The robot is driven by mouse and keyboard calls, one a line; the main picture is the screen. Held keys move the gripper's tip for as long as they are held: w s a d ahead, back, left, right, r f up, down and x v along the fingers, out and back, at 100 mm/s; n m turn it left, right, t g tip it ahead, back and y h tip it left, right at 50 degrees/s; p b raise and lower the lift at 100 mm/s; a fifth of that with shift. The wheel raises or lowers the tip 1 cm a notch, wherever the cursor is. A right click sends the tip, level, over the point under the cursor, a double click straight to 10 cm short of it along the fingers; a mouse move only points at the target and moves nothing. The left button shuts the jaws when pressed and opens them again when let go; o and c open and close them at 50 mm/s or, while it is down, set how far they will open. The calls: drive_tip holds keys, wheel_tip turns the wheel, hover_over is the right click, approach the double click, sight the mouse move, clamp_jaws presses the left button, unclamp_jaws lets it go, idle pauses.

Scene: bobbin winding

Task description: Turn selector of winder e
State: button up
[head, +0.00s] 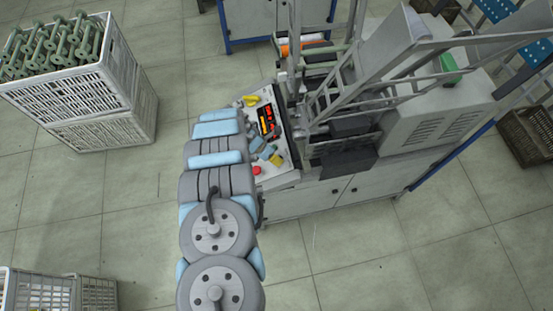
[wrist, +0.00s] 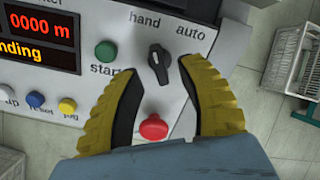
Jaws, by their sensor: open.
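The selector (wrist: 157,64) is a black knob on the light panel (wrist: 82,74) in the wrist view, below the labels "hand" and "auto". Its upper end leans slightly left, toward "hand". My gripper (wrist: 152,72) is open. Its yellow fingers stand left and right of the selector with gaps, and also span the red button (wrist: 153,127) below it. In the head view my arm hides part of the winder's panel (head: 281,151), and the selector cannot be made out there. The winder (head: 440,110) stands at the right.
A green start button (wrist: 105,51), a display (wrist: 38,40) and blue, white and yellow buttons lie left of the selector. A white crate (head: 120,75) of green bobbins stands at upper left, another crate (head: 40,285) at lower left. Open floor lies below the winder.

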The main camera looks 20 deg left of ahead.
drive_tip(key=shift+x, duration=1.35)
drive_tip(key=shift+c, duration=0.2)
clamp_jaws()
